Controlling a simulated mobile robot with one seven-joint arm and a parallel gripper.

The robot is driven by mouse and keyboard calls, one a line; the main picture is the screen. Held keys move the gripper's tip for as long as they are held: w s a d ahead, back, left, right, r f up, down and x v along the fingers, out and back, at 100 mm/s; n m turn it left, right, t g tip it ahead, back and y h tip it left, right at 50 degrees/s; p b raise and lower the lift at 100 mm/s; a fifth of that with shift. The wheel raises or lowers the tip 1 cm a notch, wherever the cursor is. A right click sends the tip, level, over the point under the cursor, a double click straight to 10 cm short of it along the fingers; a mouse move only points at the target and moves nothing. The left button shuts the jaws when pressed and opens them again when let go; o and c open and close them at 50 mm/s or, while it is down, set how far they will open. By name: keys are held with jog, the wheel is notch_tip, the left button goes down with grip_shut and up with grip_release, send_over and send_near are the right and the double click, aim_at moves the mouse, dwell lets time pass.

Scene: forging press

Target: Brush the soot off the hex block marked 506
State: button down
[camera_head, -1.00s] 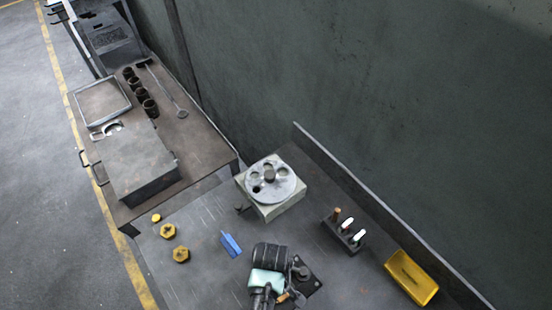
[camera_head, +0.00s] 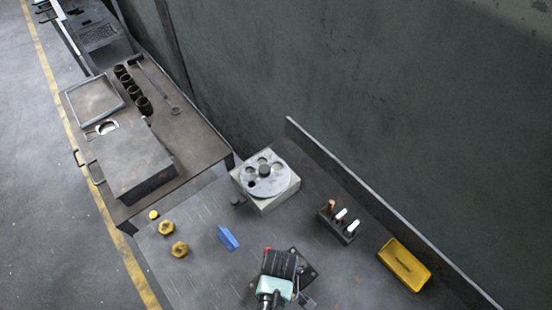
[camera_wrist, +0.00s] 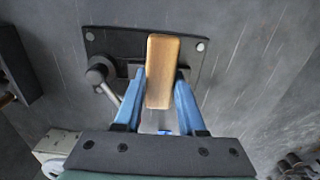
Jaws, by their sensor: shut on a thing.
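My gripper (camera_wrist: 160,78), with two blue fingers, is shut on a plain wooden block-shaped handle (camera_wrist: 163,62), which looks like a brush handle; no bristles show. It is over a dark plate with a clamp-like fixture (camera_wrist: 103,76); whether the handle touches the fixture I cannot tell. In the head view my wrist hides the fingers and handle. Two yellow hex blocks (camera_head: 166,227) (camera_head: 180,249) and a smaller yellow piece (camera_head: 154,214) lie at the bench's left. No number 506 or soot can be made out.
A blue block (camera_head: 228,238) lies between the hex blocks and my arm. A round holed disc (camera_head: 285,178) sits on a pale box behind. A dark rack (camera_head: 352,236) and yellow tray (camera_head: 392,257) stand right. A back wall strip (camera_head: 330,160) edges the bench.

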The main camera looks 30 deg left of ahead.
jog(key=shift+s+f, duration=0.15)
jog(key=shift+w+a, duration=0.3)
jog(key=shift+a, duration=0.5)
notch_tip(320, 180, up, 6)
jog(key=p, duration=0.6)
jog(key=shift+w+r, duration=0.1)
jog(key=shift+r, duration=0.1)
jog(key=shift+w+f, duration=0.15)
jog(key=shift+f, duration=0.05)
jog(key=w+d+m+b, duration=0.8)
jog(key=d+m+b, duration=0.2)
jog(key=m+b, duration=0.4)
jog(key=b, duration=0.3)
jog(key=shift+r, duration=0.2)
